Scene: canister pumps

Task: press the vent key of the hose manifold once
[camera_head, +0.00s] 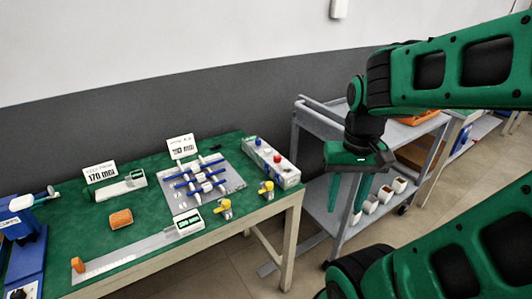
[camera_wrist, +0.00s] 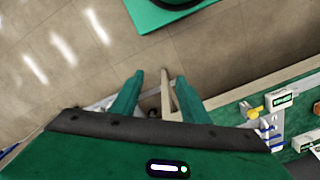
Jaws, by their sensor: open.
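A grey plate with blue bars and white fittings (camera_head: 203,184) lies on the green table and looks like the hose manifold. A long grey box (camera_head: 270,163) stands at its right, with a red button (camera_head: 277,158) and a blue one (camera_head: 257,141) on top. I cannot tell which part is the vent key. My gripper (camera_head: 345,205) is open and empty. It points down to the right of the table, apart from the plate and box. In the wrist view my gripper (camera_wrist: 160,79) shows both fingers apart, with floor and the table's edge beyond. Part of the plate (camera_wrist: 271,130) shows at right there.
The green table (camera_head: 60,215) also bears two yellow-topped fittings (camera_head: 225,206), a white display unit (camera_head: 188,222), an orange block (camera_head: 121,218) and sign cards (camera_head: 101,173). A grey cart (camera_head: 318,195) with small containers stands behind my gripper. A dark wall is behind the table.

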